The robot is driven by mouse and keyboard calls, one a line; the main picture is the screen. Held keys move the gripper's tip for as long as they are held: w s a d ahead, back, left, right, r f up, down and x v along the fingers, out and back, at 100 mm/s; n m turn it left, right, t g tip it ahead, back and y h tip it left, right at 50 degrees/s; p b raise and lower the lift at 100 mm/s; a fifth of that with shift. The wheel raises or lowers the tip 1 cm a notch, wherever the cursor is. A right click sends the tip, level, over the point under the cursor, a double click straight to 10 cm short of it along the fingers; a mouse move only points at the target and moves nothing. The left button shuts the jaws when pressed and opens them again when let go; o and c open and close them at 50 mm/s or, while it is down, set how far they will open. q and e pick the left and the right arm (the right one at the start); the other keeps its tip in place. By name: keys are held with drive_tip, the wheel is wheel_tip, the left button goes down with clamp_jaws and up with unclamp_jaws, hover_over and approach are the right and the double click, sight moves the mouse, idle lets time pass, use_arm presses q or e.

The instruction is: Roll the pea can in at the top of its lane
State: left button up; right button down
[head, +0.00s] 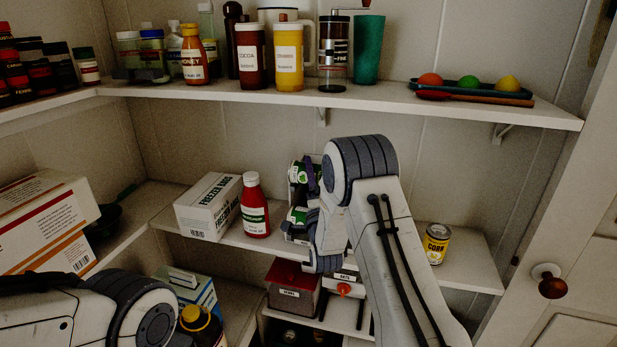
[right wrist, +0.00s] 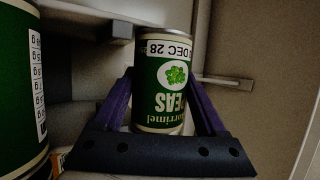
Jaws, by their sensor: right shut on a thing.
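The pea can (right wrist: 163,85), green with a cream band and a peas picture, is between the purple fingers of my right gripper (right wrist: 165,110) in the right wrist view. Its label reads upside down there. In the head view my right gripper (head: 313,178) is beside the middle shelf, partly hidden by my arm, with the pea can (head: 297,172) at it. A second green can (head: 297,216) shows just below; a large green can (right wrist: 20,90) also fills the left of the wrist view. The lane itself is mostly hidden. My left arm shows at lower left; its gripper is out of view.
On the middle shelf stand a freezer bag box (head: 209,207), a red bottle (head: 255,206) and a corn can (head: 436,243). The upper shelf (head: 390,97) holds jars, a grinder and a tray (head: 470,92). Shelf space left of the corn can is hidden by my arm.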

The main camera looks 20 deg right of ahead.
drive_tip(key=shift+w+d+r, duration=0.1)
drive_tip(key=shift+w+d, duration=0.4)
drive_tip(key=shift+w, duration=0.15)
drive_tip(key=shift+f+b, duration=0.85)
unclamp_jaws()
drive_tip(key=shift+a+f, duration=0.1)
drive_tip(key=shift+f, duration=0.05)
